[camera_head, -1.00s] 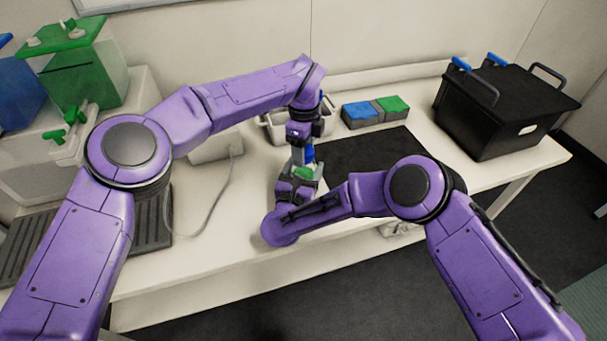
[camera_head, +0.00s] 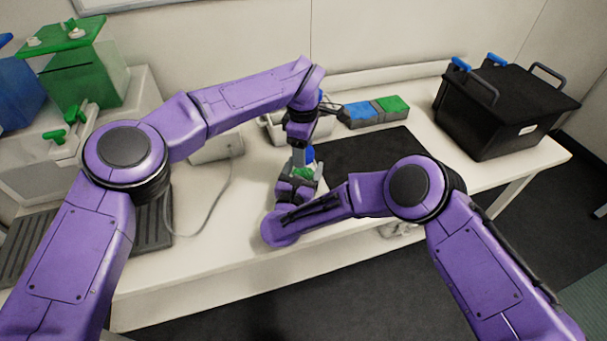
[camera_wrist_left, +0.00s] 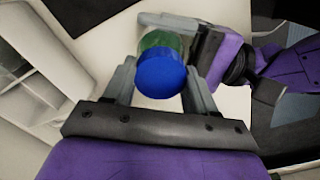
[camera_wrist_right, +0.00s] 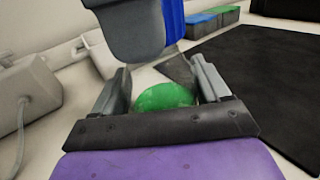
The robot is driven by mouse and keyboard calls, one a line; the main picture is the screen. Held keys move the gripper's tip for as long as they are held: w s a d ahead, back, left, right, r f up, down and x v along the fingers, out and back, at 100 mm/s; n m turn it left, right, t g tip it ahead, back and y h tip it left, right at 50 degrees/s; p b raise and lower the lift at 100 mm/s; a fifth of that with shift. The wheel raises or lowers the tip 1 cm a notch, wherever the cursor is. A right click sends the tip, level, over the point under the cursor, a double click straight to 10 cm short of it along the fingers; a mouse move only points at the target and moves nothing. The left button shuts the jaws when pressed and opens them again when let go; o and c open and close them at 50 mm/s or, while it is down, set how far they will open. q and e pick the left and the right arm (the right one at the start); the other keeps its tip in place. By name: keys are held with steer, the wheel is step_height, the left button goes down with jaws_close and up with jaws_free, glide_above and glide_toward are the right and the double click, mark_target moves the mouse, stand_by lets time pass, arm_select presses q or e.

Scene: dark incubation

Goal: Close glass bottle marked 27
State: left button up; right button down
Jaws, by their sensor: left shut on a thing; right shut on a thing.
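A blue cap (camera_head: 309,153) is between the fingers of my left gripper (camera_head: 302,156), which points down over the bench. It also shows in the left wrist view (camera_wrist_left: 161,76). Below it, my right gripper (camera_head: 303,173) is shut on a bottle with green showing (camera_head: 303,174). The green part is between the right fingers in the right wrist view (camera_wrist_right: 163,96). The cap is above the bottle, and I cannot tell whether they touch. The fingers hide most of the bottle. No number is readable.
A black mat (camera_head: 370,155) lies to the right of the grippers. Behind are a blue and green block (camera_head: 376,112) and a pale container (camera_head: 268,128). A black lidded box (camera_head: 505,110) stands at right. A cable (camera_head: 229,190) crosses the bench at left.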

arm_select(q)
steer(key=shift+w+m, duration=0.1)
steer(key=shift+m, duration=0.3)
arm_select(e)
steer(key=shift+s+a, duration=0.1)
steer(key=shift+a, duration=0.05)
arm_select(q)
steer(key=o, duration=1)
steer(key=shift+o, duration=1.2)
step_height(320, 180, up, 12)
arm_select(e)
jaws_free()
